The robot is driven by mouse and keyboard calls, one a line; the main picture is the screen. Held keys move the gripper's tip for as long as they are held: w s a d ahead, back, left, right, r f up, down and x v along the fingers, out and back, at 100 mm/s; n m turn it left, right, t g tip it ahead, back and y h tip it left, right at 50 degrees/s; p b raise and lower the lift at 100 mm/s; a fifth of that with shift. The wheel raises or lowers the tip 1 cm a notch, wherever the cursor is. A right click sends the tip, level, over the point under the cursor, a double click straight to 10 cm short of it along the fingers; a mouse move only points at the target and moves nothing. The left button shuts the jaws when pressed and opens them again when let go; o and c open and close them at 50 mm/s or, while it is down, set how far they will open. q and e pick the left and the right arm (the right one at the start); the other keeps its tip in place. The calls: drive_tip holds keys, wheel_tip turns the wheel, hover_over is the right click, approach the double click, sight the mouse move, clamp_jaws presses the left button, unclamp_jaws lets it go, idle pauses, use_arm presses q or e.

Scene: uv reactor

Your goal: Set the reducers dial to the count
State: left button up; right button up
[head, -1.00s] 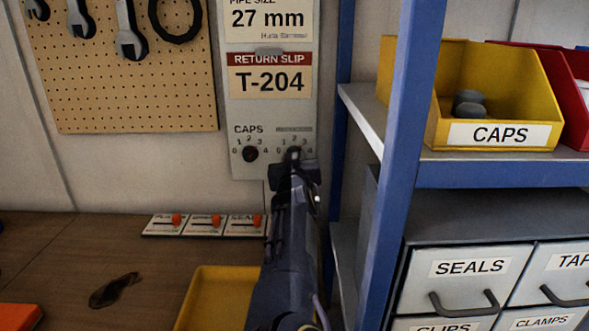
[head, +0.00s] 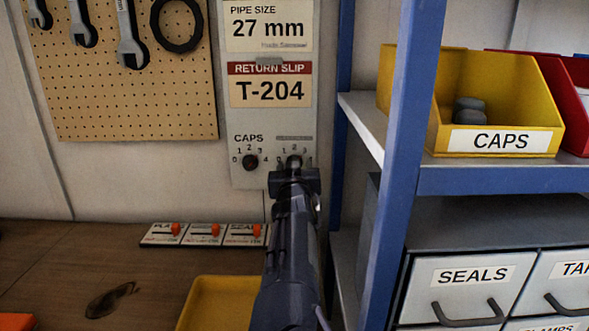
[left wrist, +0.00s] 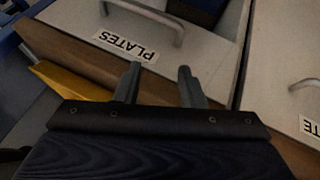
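The right-hand dial (head: 295,161) is on the grey wall panel (head: 273,133), under a small label too blurred to read. Its scale is partly hidden, with numbers showing around the top. My right gripper (head: 295,170) is right at this dial, in front of its lower part. Its fingertips are too small and dark to tell if they are shut on the knob. A CAPS dial (head: 250,162) with a black knob sits to the left. My left gripper (left wrist: 157,72) shows only in the left wrist view, open and empty, near a drawer labelled PLATES (left wrist: 150,35).
A blue shelf post (head: 400,150) stands close to the right of my right arm. Orange sliders (head: 205,233) and a yellow tray (head: 215,300) are on the bench below.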

drive_tip(key=s+b, duration=0.1)
drive_tip(key=s, duration=0.6)
drive_tip(key=shift+s, duration=0.4)
